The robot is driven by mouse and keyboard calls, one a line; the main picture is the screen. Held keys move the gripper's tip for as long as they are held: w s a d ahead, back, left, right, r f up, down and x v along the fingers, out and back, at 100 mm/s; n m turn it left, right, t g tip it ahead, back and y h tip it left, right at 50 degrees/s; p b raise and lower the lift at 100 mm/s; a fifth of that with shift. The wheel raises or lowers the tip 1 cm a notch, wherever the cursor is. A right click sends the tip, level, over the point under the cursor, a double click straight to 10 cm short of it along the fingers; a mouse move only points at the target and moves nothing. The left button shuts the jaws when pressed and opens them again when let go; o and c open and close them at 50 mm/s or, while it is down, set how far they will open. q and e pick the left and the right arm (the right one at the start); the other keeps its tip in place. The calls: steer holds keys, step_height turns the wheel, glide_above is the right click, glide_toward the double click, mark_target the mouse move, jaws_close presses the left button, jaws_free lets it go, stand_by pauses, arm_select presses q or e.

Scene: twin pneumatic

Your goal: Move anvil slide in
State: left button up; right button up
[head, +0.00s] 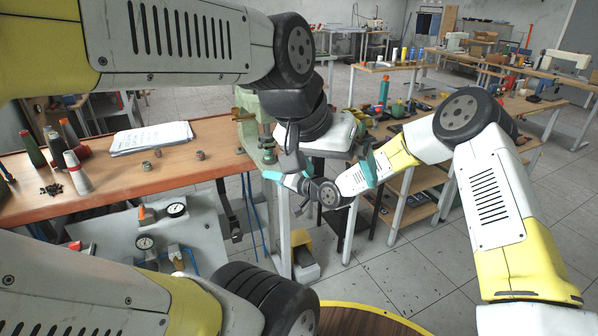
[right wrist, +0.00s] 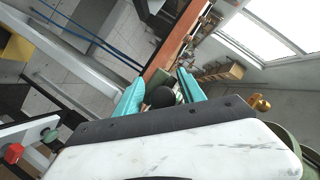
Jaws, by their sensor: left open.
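The green and ochre machine (head: 250,128) stands at the right end of the wooden workbench, partly behind my left arm. I cannot clearly pick out its anvil slide. My right gripper (head: 275,176) is near the bench end, just below the machine. In the right wrist view its teal fingers (right wrist: 160,88) are apart, with a round black knob (right wrist: 162,97) seen between them; I cannot tell whether they touch it. My left gripper (head: 368,166) is open, to the right of the machine, over the aisle. My two arms cross close together there.
The workbench (head: 110,190) carries papers (head: 152,138), spools and small metal parts. Shelved benches stand behind at right. The floor at lower right is clear.

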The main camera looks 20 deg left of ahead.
steer(key=shift+r, duration=0.1)
steer(key=v, duration=0.7)
steer(key=shift+s+d, duration=0.15)
steer(key=shift+d, duration=0.2)
steer(key=shift+r, duration=0.1)
steer(key=d+r+t+h, duration=0.1)
steer(key=d+r+h, duration=0.3)
steer(key=d, duration=0.6)
steer(key=w+d+r+t+h, duration=0.1)
steer(key=d+r+h, duration=0.1)
steer(key=d+r, duration=0.6)
steer(key=d+r+t+h, duration=0.1)
steer(key=d+r+h, duration=0.2)
steer(key=d, duration=0.9)
steer(key=s+d+r+m+h, duration=0.1)
steer(key=s+d+r, duration=0.1)
steer(key=s+d, duration=0.25)
steer(key=s+d+r+m+h, duration=0.1)
steer(key=s+d+r+h, duration=0.15)
steer(key=d, duration=0.35)
steer(key=s+d+r+m+g, duration=0.1)
steer(key=s+d, duration=0.2)
steer(key=s, duration=0.4)
steer(key=s+d+r+m, duration=0.1)
steer(key=s+d, duration=0.2)
steer(key=s, duration=0.5)
steer(key=shift+s+d+g+y, duration=0.2)
steer(key=shift+d+g+y, duration=0.05)
steer(key=shift+g+y, duration=0.15)
